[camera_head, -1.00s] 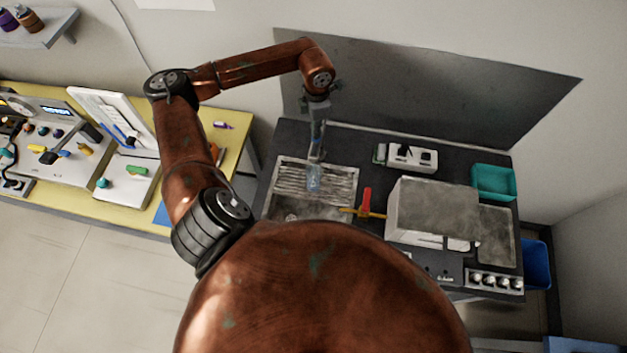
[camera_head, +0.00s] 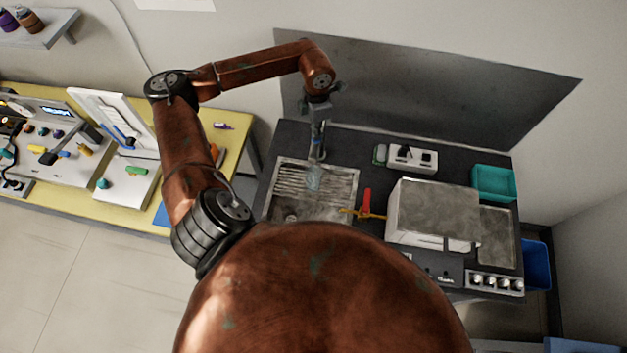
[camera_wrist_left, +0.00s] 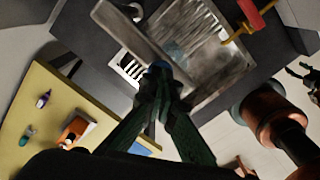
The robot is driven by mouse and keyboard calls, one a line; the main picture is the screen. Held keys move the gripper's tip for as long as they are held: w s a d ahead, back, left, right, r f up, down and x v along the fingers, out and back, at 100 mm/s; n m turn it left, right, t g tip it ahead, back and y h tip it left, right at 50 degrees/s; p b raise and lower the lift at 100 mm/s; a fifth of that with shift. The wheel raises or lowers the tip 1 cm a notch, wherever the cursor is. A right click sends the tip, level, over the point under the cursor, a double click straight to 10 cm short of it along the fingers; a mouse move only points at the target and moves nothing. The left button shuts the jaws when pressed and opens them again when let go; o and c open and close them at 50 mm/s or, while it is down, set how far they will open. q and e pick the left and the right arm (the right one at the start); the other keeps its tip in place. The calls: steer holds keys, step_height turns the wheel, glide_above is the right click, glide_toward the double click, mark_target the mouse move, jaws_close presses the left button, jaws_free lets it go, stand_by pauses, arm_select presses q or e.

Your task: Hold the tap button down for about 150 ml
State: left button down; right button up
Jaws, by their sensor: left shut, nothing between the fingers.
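My left gripper (camera_head: 317,112) is at the back of the sink, above the tap. It also shows in the left wrist view (camera_wrist_left: 160,80), with its dark green fingers shut and empty. A small blue piece (camera_wrist_left: 157,67), which looks like the tap button, is at the fingertips. Contact or pressing cannot be told. A pale bluish, see-through shape (camera_head: 313,178) is below the tap over the metal sink (camera_head: 346,179). I cannot tell whether it is a vessel or water, nor read any level. A dark part that may be my right gripper (camera_wrist_left: 300,76) is at the wrist view's right edge.
A red-handled fitting with a yellow end (camera_head: 367,202) is right of the sink. A grey box-like unit (camera_head: 432,208), a white device (camera_head: 411,157) and a teal bin (camera_head: 493,182) are farther right. A yellow table (camera_head: 235,135) is at the left.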

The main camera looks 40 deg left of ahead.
stand_by(0.4)
arm_select(q)
steer(key=shift+r+p, duration=1.5)
steer(key=shift+r, duration=2.05)
steer(key=shift+f, duration=0.1)
